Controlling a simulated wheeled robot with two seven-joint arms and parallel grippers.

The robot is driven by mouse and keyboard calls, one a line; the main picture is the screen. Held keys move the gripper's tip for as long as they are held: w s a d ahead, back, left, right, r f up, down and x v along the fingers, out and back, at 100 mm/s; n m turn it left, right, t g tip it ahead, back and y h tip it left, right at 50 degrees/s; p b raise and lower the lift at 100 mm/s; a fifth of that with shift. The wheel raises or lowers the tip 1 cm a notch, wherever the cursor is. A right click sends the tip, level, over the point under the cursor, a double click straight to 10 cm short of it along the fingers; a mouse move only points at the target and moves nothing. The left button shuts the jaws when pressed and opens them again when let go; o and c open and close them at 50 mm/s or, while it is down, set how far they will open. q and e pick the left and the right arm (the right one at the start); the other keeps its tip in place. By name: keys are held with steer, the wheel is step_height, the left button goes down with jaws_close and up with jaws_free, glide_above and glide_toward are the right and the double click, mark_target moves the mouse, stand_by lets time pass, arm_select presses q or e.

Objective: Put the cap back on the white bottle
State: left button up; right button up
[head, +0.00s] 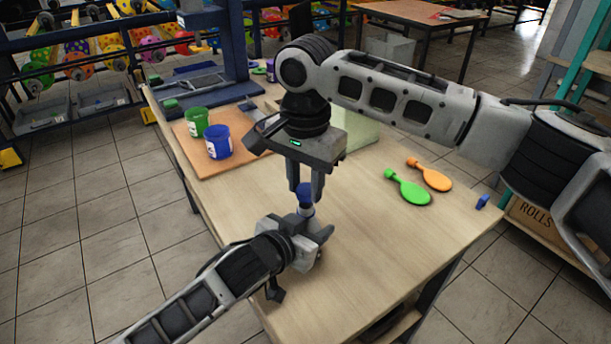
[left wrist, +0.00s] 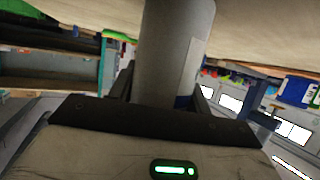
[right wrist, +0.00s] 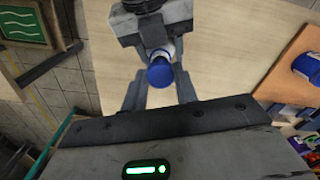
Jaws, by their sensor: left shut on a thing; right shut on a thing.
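The white bottle (head: 307,211) stands upright near the table's front left edge, mostly hidden by my left gripper (head: 312,234), which is shut around it. Its pale body fills the middle of the left wrist view (left wrist: 172,50) between the fingers. The blue cap (head: 305,190) is at the bottle's top, between the fingers of my right gripper (head: 305,188), which points straight down from above and is shut on it. The cap also shows in the right wrist view (right wrist: 160,74), lined up with the bottle. I cannot tell whether it is fully seated.
The table's right front is clear.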

mark_target(307, 211)
stand_by(0.3)
steer(key=shift+f, duration=0.85)
steer(key=shift+f, duration=0.6)
steer(key=m, duration=0.3)
stand_by(0.4)
steer(key=o, duration=0.9)
steer(key=shift+o, duration=0.2)
